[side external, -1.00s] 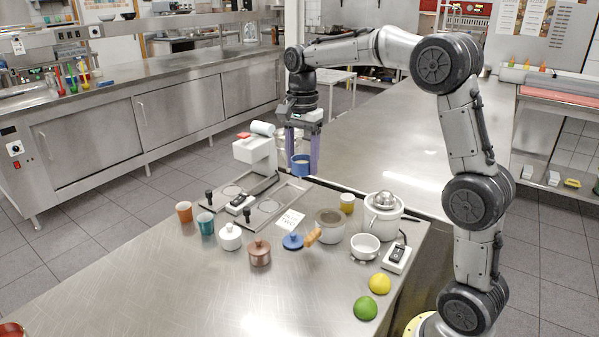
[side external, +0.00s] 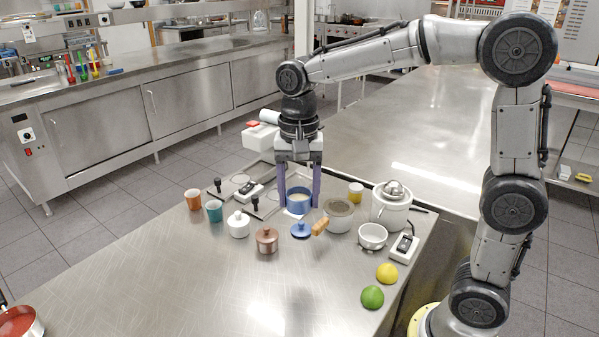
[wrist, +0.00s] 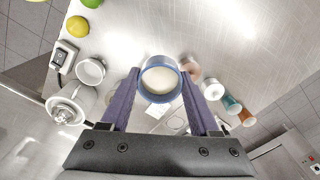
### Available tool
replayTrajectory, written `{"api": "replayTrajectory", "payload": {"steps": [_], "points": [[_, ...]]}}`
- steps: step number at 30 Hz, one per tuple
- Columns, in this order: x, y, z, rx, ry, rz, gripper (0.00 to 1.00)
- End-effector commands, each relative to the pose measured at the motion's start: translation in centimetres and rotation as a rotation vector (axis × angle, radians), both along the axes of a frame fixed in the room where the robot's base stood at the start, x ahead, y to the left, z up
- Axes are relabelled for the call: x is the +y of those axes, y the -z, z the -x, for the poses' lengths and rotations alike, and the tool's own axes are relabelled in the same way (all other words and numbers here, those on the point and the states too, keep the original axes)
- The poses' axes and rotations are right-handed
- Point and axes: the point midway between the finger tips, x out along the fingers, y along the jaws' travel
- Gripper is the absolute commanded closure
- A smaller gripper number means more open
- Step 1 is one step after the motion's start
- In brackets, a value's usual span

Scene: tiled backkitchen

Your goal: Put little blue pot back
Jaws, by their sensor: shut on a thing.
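The little blue pot (side external: 298,207) is upright between the fingers of my gripper (side external: 299,198), low over the back middle of the near steel table. I cannot tell whether its base touches the table. In the wrist view the blue pot (wrist: 146,90) shows a pale inside, and the two purple fingers of my gripper (wrist: 160,82) press on its sides.
A grey pot (side external: 338,222) with a wooden handle stands close on the right, with a white juicer (side external: 390,208) beyond. A brown pot (side external: 267,240), white pot (side external: 238,226) and teal cup (side external: 214,213) stand left. The table's front is mostly clear.

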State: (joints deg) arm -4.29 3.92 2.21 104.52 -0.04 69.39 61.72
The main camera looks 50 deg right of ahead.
Motion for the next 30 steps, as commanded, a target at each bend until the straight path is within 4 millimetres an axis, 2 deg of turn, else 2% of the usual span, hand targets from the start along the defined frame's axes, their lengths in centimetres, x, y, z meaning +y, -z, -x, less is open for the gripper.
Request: {"api": "replayTrajectory", "payload": {"steps": [9, 12, 30], "points": [[-0.1, 8.4, 0.1, 0.008, 0.002, 0.000, 1.00], [-0.1, 10.3, 0.0, 0.004, 0.003, 0.000, 1.00], [-0.1, 14.5, 0.0, 0.001, 0.003, 0.000, 1.00]]}}
